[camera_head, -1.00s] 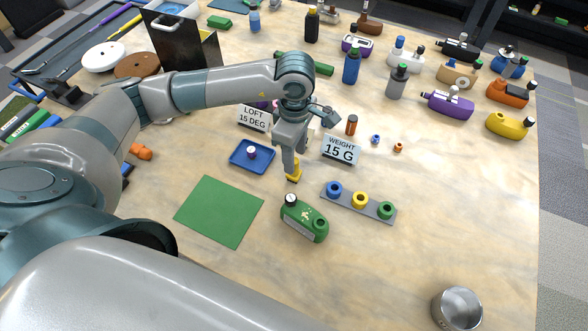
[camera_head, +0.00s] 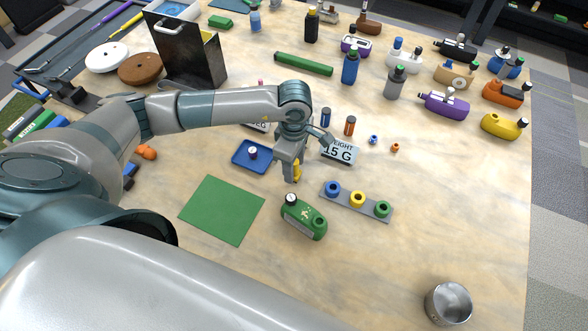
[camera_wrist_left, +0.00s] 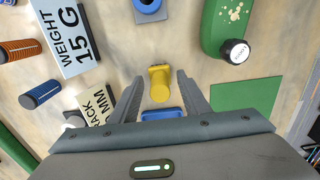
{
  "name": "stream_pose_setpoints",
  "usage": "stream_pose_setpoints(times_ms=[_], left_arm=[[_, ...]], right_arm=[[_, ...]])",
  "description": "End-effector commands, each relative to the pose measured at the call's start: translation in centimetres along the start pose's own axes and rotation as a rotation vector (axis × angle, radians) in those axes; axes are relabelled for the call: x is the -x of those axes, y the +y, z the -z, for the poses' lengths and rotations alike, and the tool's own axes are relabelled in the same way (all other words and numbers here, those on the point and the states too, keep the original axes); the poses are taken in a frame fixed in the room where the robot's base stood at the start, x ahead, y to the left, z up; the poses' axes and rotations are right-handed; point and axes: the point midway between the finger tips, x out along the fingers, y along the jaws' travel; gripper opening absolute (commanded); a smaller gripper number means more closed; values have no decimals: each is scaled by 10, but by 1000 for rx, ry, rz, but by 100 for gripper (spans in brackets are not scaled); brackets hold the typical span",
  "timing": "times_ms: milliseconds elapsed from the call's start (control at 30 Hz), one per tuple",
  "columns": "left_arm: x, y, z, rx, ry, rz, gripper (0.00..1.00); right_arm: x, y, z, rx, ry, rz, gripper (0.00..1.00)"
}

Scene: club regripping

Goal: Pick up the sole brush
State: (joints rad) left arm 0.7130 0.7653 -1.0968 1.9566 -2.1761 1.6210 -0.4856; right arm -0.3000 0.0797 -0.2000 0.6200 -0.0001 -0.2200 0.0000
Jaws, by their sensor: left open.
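A small yellow upright piece (camera_head: 297,169), perhaps the sole brush though its bristles cannot be made out, stands on the table behind the green club head (camera_head: 304,219). My left gripper (camera_head: 293,176) is open, pointing down at the yellow piece. In the left wrist view the yellow piece (camera_wrist_left: 159,83) lies between the two open fingers (camera_wrist_left: 160,80), with a gap on each side. The green club head (camera_wrist_left: 228,28) has pale specks and a round black-and-white cap. My right gripper is not in view.
The grey strip with blue, yellow and green rings (camera_head: 358,206) lies close on the right. The blue tray (camera_head: 240,160) and green mat (camera_head: 222,210) are on the left. The weight sign (camera_head: 338,153) stands just behind. The front right table is clear except for a metal cup (camera_head: 449,303).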

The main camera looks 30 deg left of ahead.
Motion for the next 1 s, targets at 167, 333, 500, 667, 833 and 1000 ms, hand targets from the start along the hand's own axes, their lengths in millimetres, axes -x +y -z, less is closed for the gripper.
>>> stream_pose_setpoints(times_ms=[167, 333, 500, 667, 833, 1000], left_arm=[[0, 0, 0, 0, 0, 0, 38], [0, 0, 0, 0, 0, 0, 0], [0, 0, 0, 0, 0, 0, 0], [1, 0, 0, 0, 0, -1, 0], [8, 1, 0, -1, -1, -3, 0], [26, 2, 0, -1, -2, -6, 0]], right_arm=[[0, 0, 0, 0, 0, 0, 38], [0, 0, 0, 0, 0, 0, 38], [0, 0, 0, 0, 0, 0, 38], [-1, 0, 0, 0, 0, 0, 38], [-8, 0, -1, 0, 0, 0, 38], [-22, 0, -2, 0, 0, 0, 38]])
